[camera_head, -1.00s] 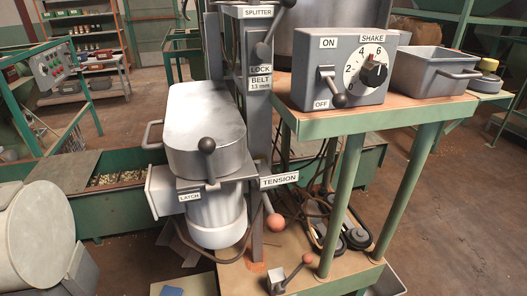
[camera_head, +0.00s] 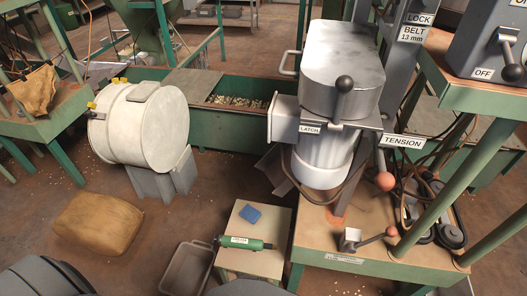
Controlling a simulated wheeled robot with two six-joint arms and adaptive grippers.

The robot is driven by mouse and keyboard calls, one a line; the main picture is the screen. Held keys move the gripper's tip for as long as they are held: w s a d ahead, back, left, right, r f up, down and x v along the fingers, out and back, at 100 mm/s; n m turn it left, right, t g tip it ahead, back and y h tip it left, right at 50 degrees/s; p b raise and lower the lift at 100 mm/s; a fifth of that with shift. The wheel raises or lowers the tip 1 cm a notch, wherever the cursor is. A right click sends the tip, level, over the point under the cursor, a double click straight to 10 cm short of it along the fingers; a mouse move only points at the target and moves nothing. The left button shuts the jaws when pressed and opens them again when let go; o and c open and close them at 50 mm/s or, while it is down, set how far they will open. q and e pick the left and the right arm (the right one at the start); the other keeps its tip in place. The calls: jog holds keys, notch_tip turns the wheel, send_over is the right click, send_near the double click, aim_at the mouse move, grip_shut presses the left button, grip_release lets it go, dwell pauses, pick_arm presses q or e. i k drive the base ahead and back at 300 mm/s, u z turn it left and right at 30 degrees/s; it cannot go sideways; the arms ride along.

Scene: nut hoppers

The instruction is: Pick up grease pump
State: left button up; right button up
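A green cylindrical tool with a pale label and a dark thin end, which looks like the grease pump (camera_head: 245,242), lies on its side on a small low table (camera_head: 250,264) at the bottom centre. A blue block or cloth (camera_head: 250,214) lies behind it on the same top. Neither of my grippers can be made out. Dark grey rounded shapes show at the bottom edge, and I cannot tell whether they belong to my arms.
A grey bin (camera_head: 186,270) stands left of the low table. A brown sack (camera_head: 95,224) and a pale drum (camera_head: 140,125) are further left. The machine's wooden base (camera_head: 345,240), with a ball-ended lever, is close on the right. Floor is open between sack and bin.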

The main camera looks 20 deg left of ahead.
aim_at(255, 245)
jog(key=u, duration=0.5)
jog(key=k, duration=1.3)
jog(key=i, duration=0.55)
jog(key=u, duration=0.7)
jog(key=i, duration=0.8)
jog(key=z, duration=0.9)
jog(key=i, duration=0.5)
jog(key=z, duration=0.55)
